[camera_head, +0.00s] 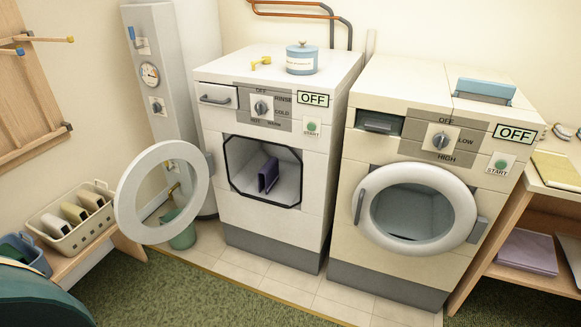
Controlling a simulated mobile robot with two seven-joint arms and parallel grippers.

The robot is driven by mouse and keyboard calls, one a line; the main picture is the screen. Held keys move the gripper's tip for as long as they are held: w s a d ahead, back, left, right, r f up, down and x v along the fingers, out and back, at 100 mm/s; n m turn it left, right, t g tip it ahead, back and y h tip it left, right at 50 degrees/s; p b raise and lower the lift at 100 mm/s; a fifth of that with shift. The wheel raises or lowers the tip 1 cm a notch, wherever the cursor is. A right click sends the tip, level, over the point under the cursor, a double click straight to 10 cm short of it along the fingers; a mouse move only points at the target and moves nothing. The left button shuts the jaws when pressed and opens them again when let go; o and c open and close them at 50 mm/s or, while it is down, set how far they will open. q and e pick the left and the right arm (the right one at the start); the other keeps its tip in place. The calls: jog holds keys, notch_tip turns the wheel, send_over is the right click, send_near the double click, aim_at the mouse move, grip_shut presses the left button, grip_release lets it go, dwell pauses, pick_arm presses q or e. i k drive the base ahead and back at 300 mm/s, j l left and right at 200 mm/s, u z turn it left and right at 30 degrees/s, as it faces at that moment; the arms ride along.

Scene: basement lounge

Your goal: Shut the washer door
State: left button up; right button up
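The washer (222,172) is the white machine on the left, with a dial marked rinse and cold and an OFF display. Its round white door (129,194) stands wide open, swung out to the left on a hinge at the left side of the opening. The pane in the door is clear. The eight-sided, dark-rimmed opening (290,184) is uncovered, and a folded purple cloth (268,174) lies inside. Neither of my grippers is in view.
A cream dryer (347,248), its round door (465,205) shut, stands right of the washer. A basket (65,240) on a low bench and a green bucket (183,238) are near the open door. A side shelf (520,268) stands at right. Floor in front is clear.

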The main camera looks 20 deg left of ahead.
aim_at(122, 205)
jog(key=k+j, duration=0.1)
jog(key=j, duration=0.35)
jog(key=k+j, duration=0.15)
jog(key=j, duration=0.3)
jog(key=k+j, duration=0.1)
jog(key=j, duration=0.35)
jog(key=k+j+u, duration=0.1)
jog(key=j, duration=0.35)
jog(key=k+j, duration=0.1)
jog(key=j, duration=0.4)
jog(key=i+j, duration=0.65)
jog(key=i, duration=0.2)
